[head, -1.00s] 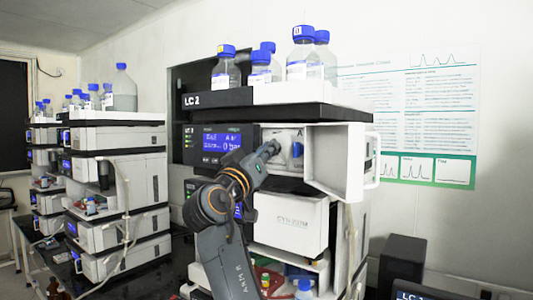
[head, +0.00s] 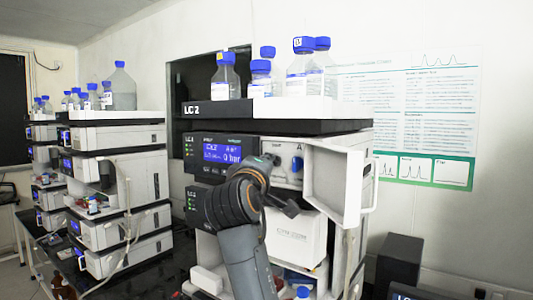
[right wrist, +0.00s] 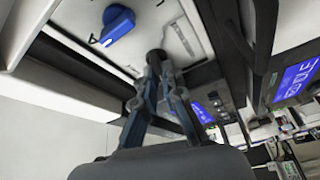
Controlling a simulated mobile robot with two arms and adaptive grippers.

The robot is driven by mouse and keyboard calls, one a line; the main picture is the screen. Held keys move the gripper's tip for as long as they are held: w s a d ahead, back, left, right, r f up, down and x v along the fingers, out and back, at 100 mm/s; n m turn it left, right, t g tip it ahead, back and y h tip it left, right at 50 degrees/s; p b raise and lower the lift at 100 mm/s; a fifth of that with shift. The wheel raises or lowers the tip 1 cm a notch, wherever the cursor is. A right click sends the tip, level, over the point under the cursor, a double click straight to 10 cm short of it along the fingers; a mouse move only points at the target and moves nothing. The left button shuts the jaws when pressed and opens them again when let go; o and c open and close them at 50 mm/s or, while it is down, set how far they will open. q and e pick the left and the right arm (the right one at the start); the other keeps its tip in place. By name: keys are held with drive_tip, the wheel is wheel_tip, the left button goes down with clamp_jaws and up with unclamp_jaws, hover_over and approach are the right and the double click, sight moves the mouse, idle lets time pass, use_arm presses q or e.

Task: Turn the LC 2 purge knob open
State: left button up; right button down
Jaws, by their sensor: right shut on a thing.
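The LC 2 stack (head: 218,110) stands in the middle of the head view, with an open white door (head: 338,180) at its right. Behind the door opening is a blue pointer knob (head: 297,164) on a pale panel. In the right wrist view the blue knob (right wrist: 117,23) is at the upper left, its narrow end pointing down-left, and no finger touches it. My right gripper (head: 272,160) is at the panel, left of the blue knob. In the wrist view its fingertips (right wrist: 157,62) are closed on a small dark round part (right wrist: 156,55). My left gripper is not in view.
A lit blue display (head: 222,152) is left of my right gripper. Blue-capped bottles (head: 300,65) stand on the top tray. Another instrument stack (head: 118,170) is at the left. The open door bounds the space on the right.

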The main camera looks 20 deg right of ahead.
drive_tip(key=shift+r+n+p, duration=0.2)
drive_tip(key=shift+n+p, duration=0.7)
drive_tip(key=shift+n, duration=0.1)
drive_tip(key=shift+g, duration=0.3)
drive_tip(key=c, duration=1.5)
unclamp_jaws()
drive_tip(key=shift+d+f, duration=0.1)
drive_tip(key=shift+o, duration=0.2)
drive_tip(key=shift+f, duration=0.1)
drive_tip(key=v, duration=1.1)
drive_tip(key=shift+s, duration=0.45)
